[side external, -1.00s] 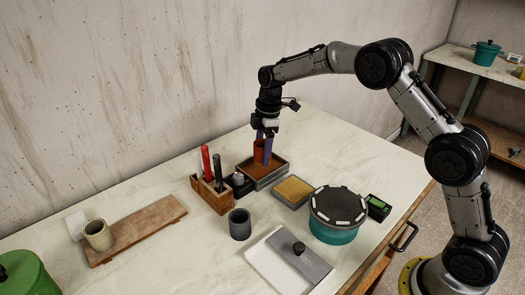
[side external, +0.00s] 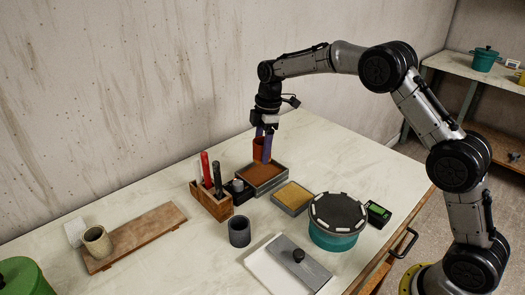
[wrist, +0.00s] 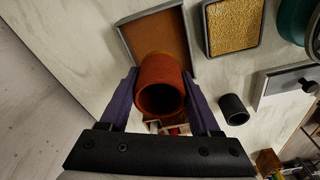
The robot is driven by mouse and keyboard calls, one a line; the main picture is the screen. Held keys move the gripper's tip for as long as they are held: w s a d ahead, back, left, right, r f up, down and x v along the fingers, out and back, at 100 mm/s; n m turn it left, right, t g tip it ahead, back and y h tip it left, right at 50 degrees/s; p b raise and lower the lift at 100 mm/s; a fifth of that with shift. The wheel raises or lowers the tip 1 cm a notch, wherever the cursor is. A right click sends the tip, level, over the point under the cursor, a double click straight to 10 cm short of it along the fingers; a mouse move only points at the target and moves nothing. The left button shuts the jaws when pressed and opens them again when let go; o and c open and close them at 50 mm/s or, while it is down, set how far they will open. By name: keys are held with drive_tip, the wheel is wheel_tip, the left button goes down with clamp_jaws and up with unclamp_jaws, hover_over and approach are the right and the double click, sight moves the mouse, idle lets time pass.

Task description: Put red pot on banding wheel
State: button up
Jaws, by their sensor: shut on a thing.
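The red pot (side external: 259,148) is an open-topped, reddish-brown cylinder. My gripper (side external: 263,147) is shut on it, with one purple finger on each side. The wrist view shows the pot (wrist: 162,88) between the two fingers (wrist: 163,105), its open mouth facing the camera. The pot is over the grey tray with a reddish-brown bed (side external: 282,178); I cannot tell the exact gap beneath it. The banding wheel (side external: 338,211) has a dark round top with pale pads around its edge and a teal base. Its top is empty.
A tray with a yellow bed (side external: 293,197) lies between the pot's tray and the wheel. A dark grey cup (side external: 239,231), a wooden tool holder (side external: 211,201) and a grey slab with a black knob (side external: 299,265) stand nearby. A small green-screened device (side external: 377,213) is right of the wheel.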

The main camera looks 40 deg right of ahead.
drive_tip(key=s, duration=0.4)
drive_tip(key=shift+s+f, duration=0.35)
drive_tip(key=shift+s, duration=0.05)
drive_tip(key=s+r, duration=0.4)
drive_tip(key=s, duration=0.8)
drive_tip(key=s+r, duration=0.5)
drive_tip(key=s, duration=0.7)
drive_tip(key=s+r, duration=0.4)
drive_tip(key=s, duration=0.8)
hover_over(337, 211)
drive_tip(key=f, duration=0.9)
drive_tip(key=shift+s+d, duration=0.15)
drive_tip(key=shift+s, duration=0.15)
drive_tip(key=shift+w+f, duration=0.2)
drive_tip(key=shift+f, duration=1.55)
drive_tip(key=shift+f, duration=0.1)
